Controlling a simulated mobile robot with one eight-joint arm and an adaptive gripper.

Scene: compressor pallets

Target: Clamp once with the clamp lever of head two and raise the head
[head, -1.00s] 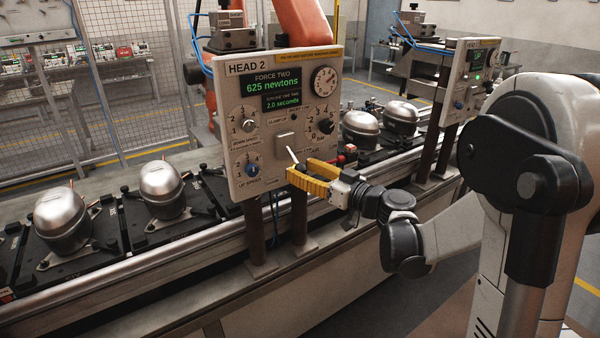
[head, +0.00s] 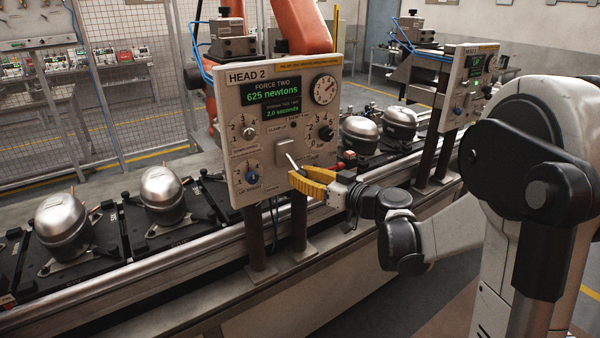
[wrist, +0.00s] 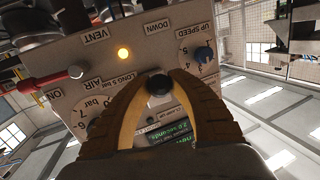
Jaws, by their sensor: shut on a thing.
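The head two panel (head: 232,140) is a beige box marked HEAD 2, with a green display reading 625 newtons and 2.0 seconds. The clamp lever (head: 292,162) is a short pale rod on its lower front. My gripper (head: 297,178), with yellow fingers, is at the lever's lower end. In the wrist view, my gripper (wrist: 160,82) is shut on a black ball knob (wrist: 160,85), which appears to be the lever's end. The panel (wrist: 95,90) appears upside down behind it, with an amber lamp (wrist: 123,53) lit. The lever's rod is mostly hidden there.
Silver compressors (head: 62,222) stand on black pallets along the conveyor (head: 150,262). A red-handled valve (wrist: 45,80) is on the panel's left in the wrist view. Another head panel (head: 466,85) stands at the right. An orange robot arm (head: 290,30) is behind.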

